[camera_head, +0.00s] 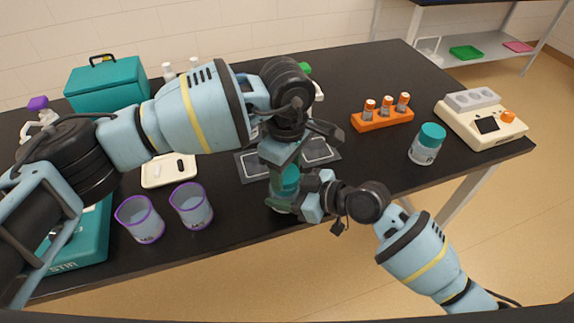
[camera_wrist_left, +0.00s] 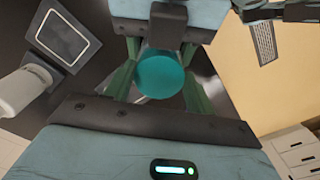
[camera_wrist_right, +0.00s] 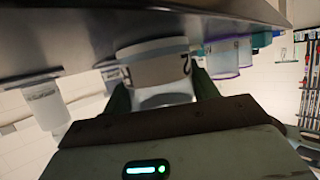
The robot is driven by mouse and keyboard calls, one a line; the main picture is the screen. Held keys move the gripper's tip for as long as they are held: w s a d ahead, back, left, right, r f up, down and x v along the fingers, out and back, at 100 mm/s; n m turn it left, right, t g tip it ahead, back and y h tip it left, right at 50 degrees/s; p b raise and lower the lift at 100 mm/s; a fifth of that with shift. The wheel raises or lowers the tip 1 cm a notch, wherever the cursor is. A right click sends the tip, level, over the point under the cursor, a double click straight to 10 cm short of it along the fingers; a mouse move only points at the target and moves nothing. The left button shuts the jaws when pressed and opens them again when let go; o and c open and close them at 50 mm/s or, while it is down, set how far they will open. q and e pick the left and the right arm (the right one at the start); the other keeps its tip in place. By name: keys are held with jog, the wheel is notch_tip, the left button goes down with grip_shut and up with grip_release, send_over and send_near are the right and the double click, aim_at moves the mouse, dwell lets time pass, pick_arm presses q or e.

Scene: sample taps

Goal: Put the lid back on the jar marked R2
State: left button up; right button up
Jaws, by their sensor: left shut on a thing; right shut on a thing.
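The teal lid (camera_head: 288,179) is between the fingers of my left gripper (camera_head: 285,170), which is shut on it from above. The lid shows as a round teal disc in the left wrist view (camera_wrist_left: 160,77). Directly below it is a clear jar (camera_head: 281,205) near the table's front edge. My right gripper (camera_head: 302,200) is shut on this jar from the right. In the right wrist view the jar (camera_wrist_right: 160,72) has a white label with part of a mark, seemingly a 2. Whether the lid touches the rim is hidden by the grippers.
Another jar (camera_head: 425,152) with a teal lid stands at the right, near an orange rack of vials (camera_head: 383,120) and a cream device (camera_head: 480,120). Two purple-rimmed beakers (camera_head: 140,220) (camera_head: 192,206) stand at left front. A teal box (camera_head: 105,87) is behind.

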pick_arm(q)
jog(key=shift+f, duration=0.3)
pick_arm(e)
grip_shut()
pick_arm(q)
jog(key=m, duration=0.6)
jog(key=shift+s+a+m, duration=0.1)
jog(key=shift+m, duration=0.2)
jog(key=o, duration=0.9)
jog(key=shift+o, duration=0.2)
jog(key=shift+r, duration=2.25)
